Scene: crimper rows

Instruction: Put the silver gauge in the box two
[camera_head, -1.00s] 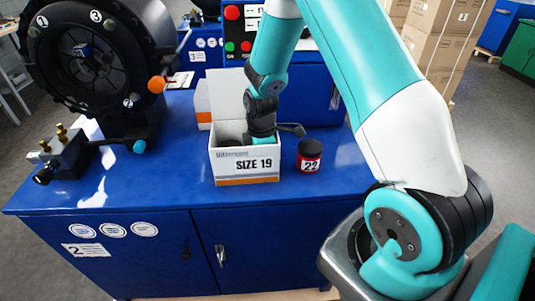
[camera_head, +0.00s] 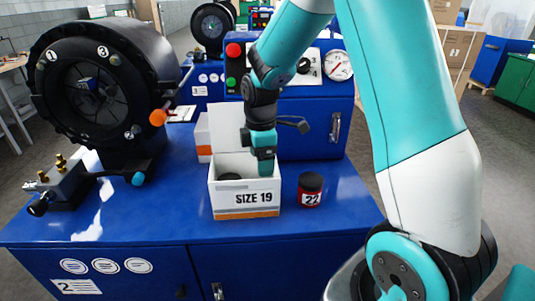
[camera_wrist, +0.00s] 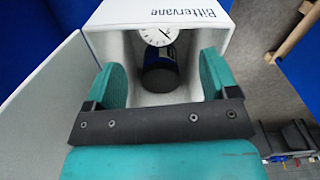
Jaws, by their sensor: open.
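A white open-topped box (camera_head: 245,198) marked SIZE 19 stands on the blue cabinet bearing a 2. Its raised flap is at the back. My gripper (camera_head: 264,172) points down at the box's opening, towards its right side. Beyond the fingers, a round white-dialed gauge (camera_wrist: 158,35) lies inside the box, beside a dark cylinder with a blue band (camera_wrist: 161,72). The gauge's rim is too small to judge its colour. The head view does not show the gauge inside the box.
A black and red jar marked 22 (camera_head: 310,189) stands right of the box. A large black crimper (camera_head: 101,85) and a valve block (camera_head: 57,187) are at left. A blue control console (camera_head: 308,105) stands behind. The front of the cabinet top is clear.

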